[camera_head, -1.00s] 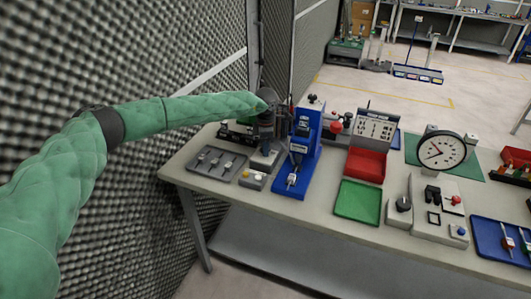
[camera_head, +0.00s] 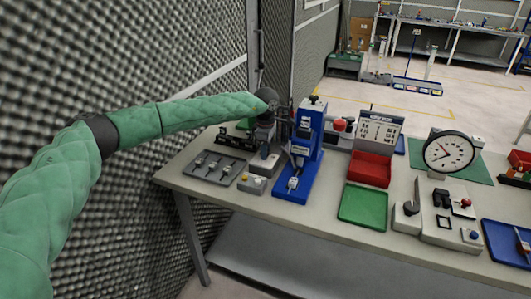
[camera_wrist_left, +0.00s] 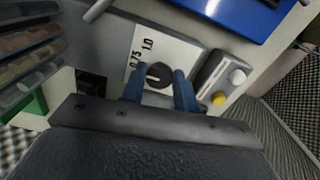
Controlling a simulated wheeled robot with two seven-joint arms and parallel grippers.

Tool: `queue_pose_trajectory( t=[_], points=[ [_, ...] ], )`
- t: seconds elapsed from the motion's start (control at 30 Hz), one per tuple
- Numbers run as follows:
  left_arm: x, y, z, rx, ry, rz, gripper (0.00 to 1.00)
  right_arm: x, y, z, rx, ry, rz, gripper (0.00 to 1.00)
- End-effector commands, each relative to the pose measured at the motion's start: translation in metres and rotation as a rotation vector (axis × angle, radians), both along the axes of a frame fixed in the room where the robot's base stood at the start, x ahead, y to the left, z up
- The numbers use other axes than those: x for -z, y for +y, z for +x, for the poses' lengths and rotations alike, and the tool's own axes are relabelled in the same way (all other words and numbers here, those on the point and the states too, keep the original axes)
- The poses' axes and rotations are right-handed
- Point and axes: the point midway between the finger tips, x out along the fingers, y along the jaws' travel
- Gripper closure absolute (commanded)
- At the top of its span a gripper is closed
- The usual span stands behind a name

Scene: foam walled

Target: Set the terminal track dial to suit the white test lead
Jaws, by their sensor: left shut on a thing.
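My left gripper (camera_wrist_left: 160,92) is shut on a round dark dial knob (camera_wrist_left: 159,73), with one blue finger on each side. The knob has a light pointer mark and sits on a white plate (camera_wrist_left: 170,42) printed with 0.75 and 1.0. Any other markings are hidden by the gripper. In the head view my left gripper (camera_head: 268,125) is at the table's back left, and the dial is hidden behind it. I cannot make out which item is the white test lead; a grey tray (camera_head: 208,176) holds several small light pieces. My right gripper is not in view.
A button box (camera_wrist_left: 222,82) with yellow and white buttons stands close right of the dial in the wrist view. A blue press (camera_head: 305,140) stands beside the gripper. A rack of bins (camera_wrist_left: 28,55) is at the left. Green (camera_head: 363,207) and red (camera_head: 370,167) trays lie farther right.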

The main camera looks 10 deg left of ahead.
Motion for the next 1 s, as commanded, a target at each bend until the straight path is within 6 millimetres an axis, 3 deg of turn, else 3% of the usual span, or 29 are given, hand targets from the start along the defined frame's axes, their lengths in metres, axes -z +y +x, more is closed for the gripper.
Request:
queue_pose_trajectory(
  t=[0.5, 0.53, 0.63, 1.0],
  points=[
    [-0.0013, -0.0001, 0.0006, 0.011, -0.002, -0.001, 0.93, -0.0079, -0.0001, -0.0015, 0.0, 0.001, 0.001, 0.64],
    [-0.0013, -0.0001, 0.0006, 0.011, -0.002, -0.001, 0.68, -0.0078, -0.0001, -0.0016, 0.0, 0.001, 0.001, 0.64],
    [-0.0011, -0.0001, 0.0005, 0.011, -0.002, -0.001, 0.48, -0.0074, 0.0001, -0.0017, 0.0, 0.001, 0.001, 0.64],
    [-0.003, 0.0, 0.0003, 0.011, -0.001, 0.0, 0.48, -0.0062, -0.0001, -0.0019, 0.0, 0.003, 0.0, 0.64]
  ],
)
